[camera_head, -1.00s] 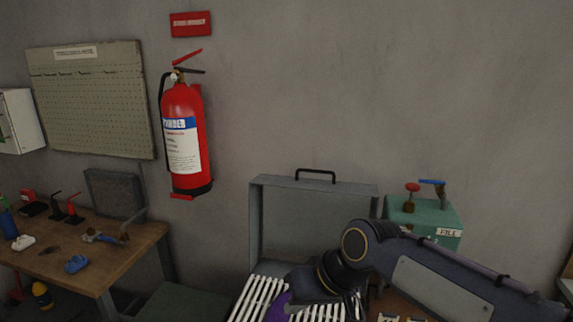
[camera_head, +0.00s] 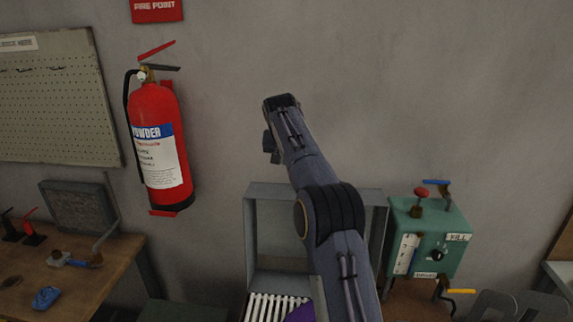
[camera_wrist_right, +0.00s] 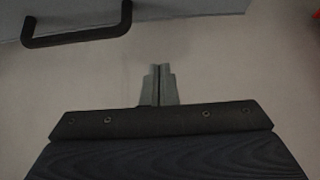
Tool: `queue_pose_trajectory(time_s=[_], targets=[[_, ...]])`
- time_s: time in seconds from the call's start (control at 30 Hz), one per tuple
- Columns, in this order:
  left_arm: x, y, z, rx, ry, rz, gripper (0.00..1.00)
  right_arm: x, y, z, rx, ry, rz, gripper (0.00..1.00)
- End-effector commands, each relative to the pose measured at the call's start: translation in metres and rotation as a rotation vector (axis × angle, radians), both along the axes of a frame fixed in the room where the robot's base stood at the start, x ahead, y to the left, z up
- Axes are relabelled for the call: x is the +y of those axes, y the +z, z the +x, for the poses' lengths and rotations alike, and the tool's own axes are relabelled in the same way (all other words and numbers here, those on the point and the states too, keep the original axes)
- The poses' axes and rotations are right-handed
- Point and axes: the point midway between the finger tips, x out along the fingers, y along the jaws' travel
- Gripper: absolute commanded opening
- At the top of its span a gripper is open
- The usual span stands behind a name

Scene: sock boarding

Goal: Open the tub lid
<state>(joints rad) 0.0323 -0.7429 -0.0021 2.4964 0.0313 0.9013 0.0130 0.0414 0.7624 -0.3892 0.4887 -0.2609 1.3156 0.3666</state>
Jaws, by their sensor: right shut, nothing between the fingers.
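The grey tub lid (camera_head: 268,228) stands upright against the wall in the head view, behind my right arm. Its black handle (camera_wrist_right: 78,26) shows at the upper left of the right wrist view, on the lid's grey edge; in the head view my arm hides it. My right gripper (camera_wrist_right: 158,70) is shut and empty, to the right of the handle and apart from it. In the head view my raised forearm crosses in front of the lid, and the fingertips cannot be made out. My left gripper is not in view.
White slats (camera_head: 268,306) and a purple thing (camera_head: 302,312) lie below the lid. A green box with valves (camera_head: 450,222) stands to the right. A red fire extinguisher (camera_head: 158,140) hangs on the wall at left, above a wooden bench (camera_head: 105,262).

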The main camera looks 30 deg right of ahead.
Motion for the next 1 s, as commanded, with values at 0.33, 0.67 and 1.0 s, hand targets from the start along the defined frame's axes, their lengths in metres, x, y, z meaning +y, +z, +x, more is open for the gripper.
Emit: queue_pose_trajectory(time_s=[0.33,0.67,1.0], targets=[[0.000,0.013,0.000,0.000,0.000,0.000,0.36,-0.022,-0.058,0.025,0.004,0.000,0.003,0.00],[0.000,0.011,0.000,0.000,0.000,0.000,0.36,-0.015,-0.074,0.018,-0.002,0.003,0.004,0.00],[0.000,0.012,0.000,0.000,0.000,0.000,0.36,-0.004,-0.071,0.004,-0.001,0.002,0.002,0.00]])
